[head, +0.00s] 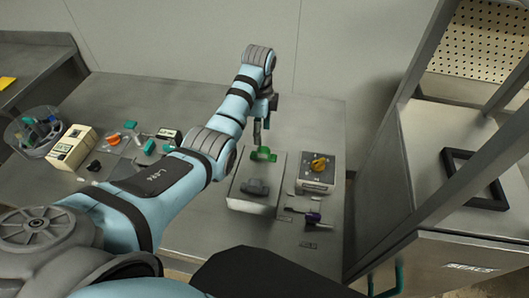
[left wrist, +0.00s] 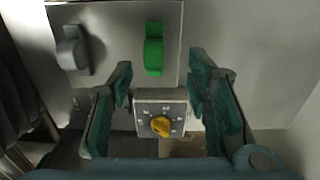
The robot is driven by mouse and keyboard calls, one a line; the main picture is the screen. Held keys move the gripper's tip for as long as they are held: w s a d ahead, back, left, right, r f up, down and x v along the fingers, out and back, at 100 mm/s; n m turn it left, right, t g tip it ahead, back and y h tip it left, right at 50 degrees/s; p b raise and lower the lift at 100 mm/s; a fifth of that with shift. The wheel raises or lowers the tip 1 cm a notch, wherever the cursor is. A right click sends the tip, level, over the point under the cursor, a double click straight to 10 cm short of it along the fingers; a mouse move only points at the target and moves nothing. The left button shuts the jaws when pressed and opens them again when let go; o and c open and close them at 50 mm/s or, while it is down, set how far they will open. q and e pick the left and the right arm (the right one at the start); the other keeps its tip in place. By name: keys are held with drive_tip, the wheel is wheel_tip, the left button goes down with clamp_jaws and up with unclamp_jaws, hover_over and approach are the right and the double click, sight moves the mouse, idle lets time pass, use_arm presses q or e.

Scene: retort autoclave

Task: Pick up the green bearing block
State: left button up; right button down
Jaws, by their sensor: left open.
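The green bearing block (head: 263,154) sits on a light metal plate (head: 240,190) on the table, towards the plate's far end. It also shows in the left wrist view (left wrist: 153,50), upper middle, with a grey bearing block (left wrist: 72,52) to its left. In the head view the grey block (head: 254,187) is on the near part of the same plate. My left gripper (head: 261,130) is just beyond and above the green block. In the left wrist view its fingers (left wrist: 158,82) are spread, with nothing between them, and the green block appears ahead of the gap. My right gripper is not seen.
A box with an orange knob (head: 317,172) stands right of the plate. A round divided container (head: 38,133) and a cream box (head: 72,147) stand at left. A metal frame and cabinet (head: 460,262) bound the right.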

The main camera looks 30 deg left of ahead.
sight(263, 149)
use_arm(q)
drive_tip(key=f, duration=0.3)
drive_tip(key=shift+s+d+f, duration=0.35)
drive_tip(key=shift+s+f, duration=0.05)
drive_tip(key=f, duration=0.3)
drive_tip(key=f+b, duration=0.1)
drive_tip(key=f, duration=0.1)
drive_tip(key=shift+w+d, duration=0.2)
drive_tip(key=shift+d, duration=0.1)
drive_tip(key=shift+s+r, duration=0.1)
drive_tip(key=shift+s, duration=0.1)
drive_tip(key=shift+c, duration=0.6)
clamp_jaws()
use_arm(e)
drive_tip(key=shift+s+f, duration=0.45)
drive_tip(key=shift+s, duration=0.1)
